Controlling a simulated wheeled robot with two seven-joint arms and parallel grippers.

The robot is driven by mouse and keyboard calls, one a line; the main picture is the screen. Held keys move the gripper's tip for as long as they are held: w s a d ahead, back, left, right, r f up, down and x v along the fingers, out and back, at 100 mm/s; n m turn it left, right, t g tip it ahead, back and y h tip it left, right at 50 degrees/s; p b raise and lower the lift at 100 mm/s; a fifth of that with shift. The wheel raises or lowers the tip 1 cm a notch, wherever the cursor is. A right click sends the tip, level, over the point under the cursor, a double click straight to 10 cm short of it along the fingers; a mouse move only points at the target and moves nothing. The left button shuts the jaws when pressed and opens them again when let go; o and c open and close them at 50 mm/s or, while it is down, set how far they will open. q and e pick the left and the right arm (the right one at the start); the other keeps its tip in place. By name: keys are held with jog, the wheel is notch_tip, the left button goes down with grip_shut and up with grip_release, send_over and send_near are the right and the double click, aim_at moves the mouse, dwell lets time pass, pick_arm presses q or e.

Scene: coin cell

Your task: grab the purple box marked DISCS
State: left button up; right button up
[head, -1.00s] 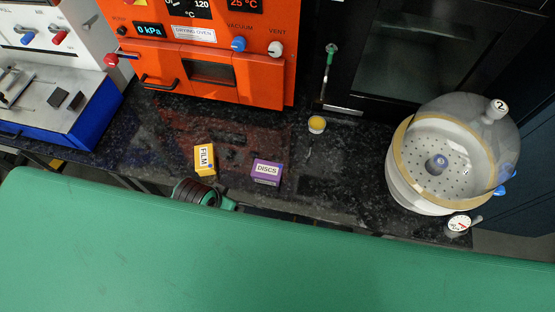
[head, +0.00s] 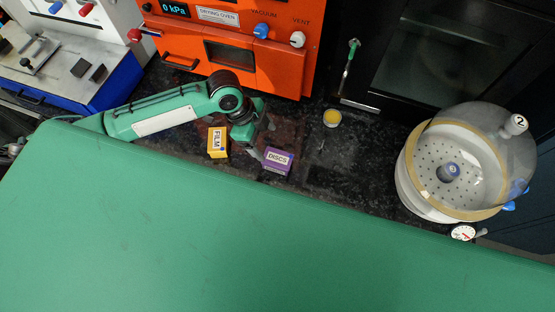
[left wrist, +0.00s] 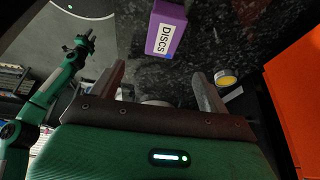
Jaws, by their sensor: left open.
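The purple box marked DISCS (head: 278,161) stands on the dark speckled counter, right of the yellow FILM box. It also shows in the left wrist view (left wrist: 167,29), ahead of the fingertips and roughly centred between them. My left gripper (head: 257,148) is just to the left of the purple box in the head view. In the left wrist view its two fingers (left wrist: 160,82) are spread apart with nothing between them. The box looks apart from both fingers. My right gripper is not clearly in the head view; an arm of mine shows at left in the wrist view.
The yellow FILM box (head: 217,142) stands close to the left gripper. The orange drying oven (head: 232,50) stands behind. A small yellow-topped jar (head: 332,118) sits behind and right of the purple box. A glass desiccator (head: 455,165) stands at right. Counter between is clear.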

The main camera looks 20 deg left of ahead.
aim_at(277, 158)
pick_arm(q)
jog(key=x, duration=0.2)
jog(key=a+p+x, duration=0.1)
jog(key=x, duration=0.1)
jog(key=p+x, duration=0.1)
jog(key=x, duration=0.2)
jog(key=shift+w+a+f, duration=0.2)
jog(key=shift+w+f, duration=0.1)
jog(key=shift+f, duration=0.05)
jog(key=p+x, duration=0.2)
jog(key=x, duration=0.2)
jog(key=shift+d+f, duration=0.3)
jog(key=shift+f, duration=0.05)
jog(key=shift+f+p, duration=0.3)
jog(key=shift+f, duration=0.05)
jog(key=c, duration=1.1)
